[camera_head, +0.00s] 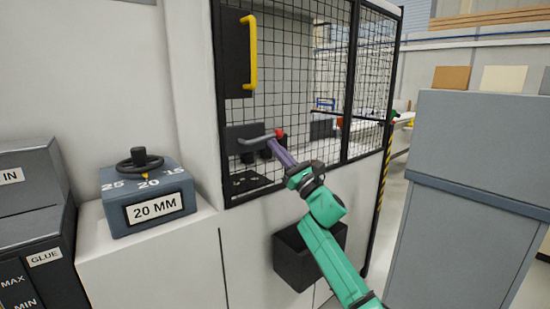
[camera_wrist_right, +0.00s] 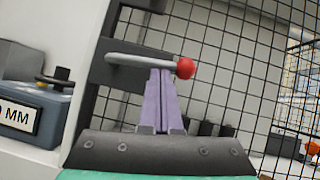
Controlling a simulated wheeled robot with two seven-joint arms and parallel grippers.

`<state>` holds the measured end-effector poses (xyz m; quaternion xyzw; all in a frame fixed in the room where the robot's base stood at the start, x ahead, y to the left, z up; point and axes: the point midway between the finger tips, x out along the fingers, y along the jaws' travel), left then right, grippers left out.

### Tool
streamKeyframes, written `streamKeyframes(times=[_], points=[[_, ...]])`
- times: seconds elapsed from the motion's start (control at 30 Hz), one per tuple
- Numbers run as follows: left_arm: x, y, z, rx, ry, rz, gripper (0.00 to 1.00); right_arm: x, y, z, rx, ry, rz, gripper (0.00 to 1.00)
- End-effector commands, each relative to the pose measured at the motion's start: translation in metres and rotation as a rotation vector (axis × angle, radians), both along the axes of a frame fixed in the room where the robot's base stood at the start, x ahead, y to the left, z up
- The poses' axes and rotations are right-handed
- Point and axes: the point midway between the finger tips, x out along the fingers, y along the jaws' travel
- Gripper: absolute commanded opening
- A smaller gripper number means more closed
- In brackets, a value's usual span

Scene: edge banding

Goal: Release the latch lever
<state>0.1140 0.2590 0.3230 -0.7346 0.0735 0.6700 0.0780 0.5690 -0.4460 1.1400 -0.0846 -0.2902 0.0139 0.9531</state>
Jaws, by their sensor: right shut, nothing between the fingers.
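The latch lever (camera_head: 250,143) is a grey bar with a red ball knob at its right end, in front of the black mesh guard. It also shows in the wrist view (camera_wrist_right: 130,60), with the red knob (camera_wrist_right: 185,68) on the right. My right gripper (camera_head: 274,146) has its purple fingers shut and empty. In the wrist view its fingertips (camera_wrist_right: 160,73) reach the bar just left of the knob; I cannot tell whether they touch it. My left gripper is not in view.
The mesh guard door (camera_head: 290,70) with a yellow handle (camera_head: 250,50) stands behind the lever. A blue-grey thickness box (camera_head: 150,197) marked 20 MM sits at left. A black bin (camera_head: 295,262) hangs below my arm. A grey cabinet (camera_head: 465,180) stands at right.

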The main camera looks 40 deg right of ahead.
Motion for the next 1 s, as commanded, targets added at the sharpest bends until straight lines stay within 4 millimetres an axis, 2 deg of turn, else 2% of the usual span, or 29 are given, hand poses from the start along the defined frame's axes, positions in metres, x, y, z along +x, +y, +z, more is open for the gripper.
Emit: streamKeyframes(times=[0.2, 0.4, 0.7, 1.0], points=[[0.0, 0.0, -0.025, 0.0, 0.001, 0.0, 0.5, -0.001, -0.003, 0.008, -0.152, 0.001, -0.003, 0.0], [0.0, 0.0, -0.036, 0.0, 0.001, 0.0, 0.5, -0.001, -0.004, 0.026, -0.34, 0.005, -0.003, 0.0], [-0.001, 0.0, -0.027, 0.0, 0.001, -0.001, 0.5, 0.0, 0.002, 0.052, -0.614, 0.013, 0.0, 0.0], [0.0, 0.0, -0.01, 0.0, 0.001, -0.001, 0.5, 0.0, 0.009, 0.065, -0.822, 0.019, 0.002, 0.0]])
